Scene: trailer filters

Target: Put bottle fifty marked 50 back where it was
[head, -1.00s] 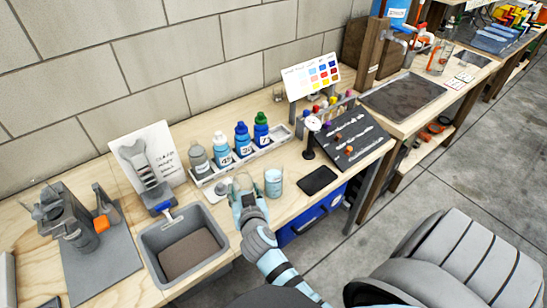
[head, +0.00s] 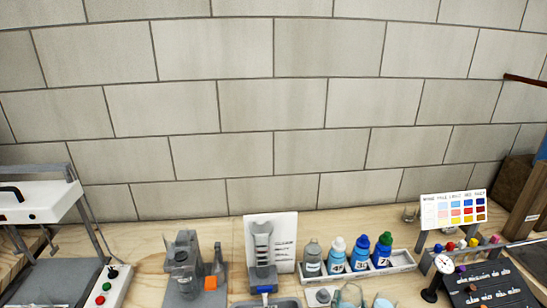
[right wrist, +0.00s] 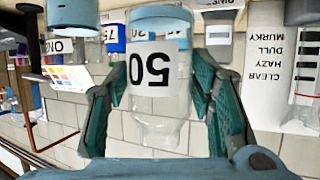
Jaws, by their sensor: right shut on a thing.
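Bottle fifty (right wrist: 150,75) is clear, with a white label reading 50. It fills the middle of the right wrist view, upside down in that picture, its narrow neck towards the lower edge. My right gripper (right wrist: 155,95) is shut on it, with one green finger on each side. In the head view the right gripper (head: 348,294) shows only at the bottom edge, in front of the white rack (head: 403,261). The rack holds a grey bottle (head: 312,260) and bottles with white (head: 337,256), blue (head: 360,256) and green (head: 383,252) caps. My left gripper is out of view.
A beaker (head: 383,302) stands close right of the gripper. A grey tub (head: 268,303) and a clarity card (head: 284,240) are left. A dial gauge (head: 444,264), dark board (head: 490,287) and colour chart (head: 455,208) stand right.

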